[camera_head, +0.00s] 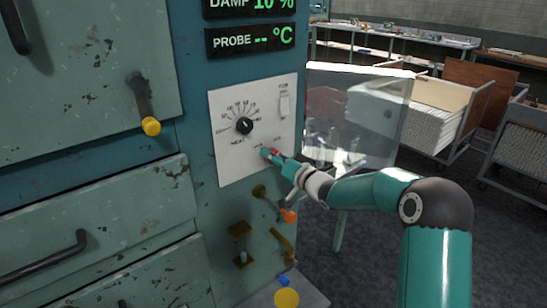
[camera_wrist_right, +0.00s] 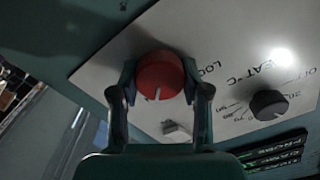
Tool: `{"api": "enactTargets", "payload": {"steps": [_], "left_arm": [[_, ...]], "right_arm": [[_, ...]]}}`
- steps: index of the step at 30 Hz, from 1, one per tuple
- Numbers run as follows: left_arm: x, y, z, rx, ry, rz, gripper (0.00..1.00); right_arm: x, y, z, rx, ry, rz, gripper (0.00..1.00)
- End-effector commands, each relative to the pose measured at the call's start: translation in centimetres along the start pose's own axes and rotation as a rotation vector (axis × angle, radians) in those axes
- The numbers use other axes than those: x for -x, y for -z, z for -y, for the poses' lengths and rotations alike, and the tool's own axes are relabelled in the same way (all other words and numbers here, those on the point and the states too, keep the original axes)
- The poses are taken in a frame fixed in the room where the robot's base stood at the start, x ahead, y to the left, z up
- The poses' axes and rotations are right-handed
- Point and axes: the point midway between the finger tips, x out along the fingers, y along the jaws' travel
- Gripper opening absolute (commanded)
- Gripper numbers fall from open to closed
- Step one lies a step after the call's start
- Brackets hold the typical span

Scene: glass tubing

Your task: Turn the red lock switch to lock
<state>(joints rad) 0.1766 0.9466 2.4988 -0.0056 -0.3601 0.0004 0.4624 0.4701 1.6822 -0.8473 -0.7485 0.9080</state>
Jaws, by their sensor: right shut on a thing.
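The red lock switch (camera_wrist_right: 158,72) is a round red knob on the white control panel (camera_head: 226,165). In the wrist view its white mark points toward the bottom of the picture, and part of a label reading "LOC" is beside it on the right. My right gripper (camera_head: 268,153) is at the panel's lower right, and its fingers (camera_wrist_right: 160,92) are on both sides of the red knob, shut on it. In the head view the gripper hides most of the knob. My left gripper is not in view.
A black heat dial (camera_head: 244,125) and a white rocker switch (camera_head: 284,104) are above the knob. An orange-tipped lever (camera_head: 288,216) is below. A yellow-tipped handle (camera_head: 150,126) is at left. Clear panes stand behind my right arm, with carts (camera_head: 510,140) farther back.

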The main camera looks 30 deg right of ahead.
Motion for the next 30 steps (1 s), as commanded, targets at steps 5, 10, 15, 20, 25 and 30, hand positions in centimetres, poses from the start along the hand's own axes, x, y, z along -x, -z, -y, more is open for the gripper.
{"api": "enactTargets", "payload": {"steps": [5,10,15,20,25,30], "left_arm": [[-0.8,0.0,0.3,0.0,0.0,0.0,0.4],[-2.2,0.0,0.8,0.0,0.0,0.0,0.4],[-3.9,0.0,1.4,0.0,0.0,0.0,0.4],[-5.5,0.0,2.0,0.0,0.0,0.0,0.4],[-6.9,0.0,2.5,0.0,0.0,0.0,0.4],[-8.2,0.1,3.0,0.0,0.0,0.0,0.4]], "right_arm": [[0.0,-0.1,-0.2,0.044,-0.003,-0.001,0.12],[0.0,-0.3,-0.3,0.133,-0.003,-0.002,0.12],[0.0,-0.4,-0.3,0.266,-0.003,-0.003,0.12],[0.0,-0.4,-0.2,0.416,-0.002,-0.003,0.12],[0.0,-0.4,-0.1,0.578,-0.002,-0.002,0.12],[0.0,-0.4,0.0,0.74,-0.002,-0.001,0.12]]}}
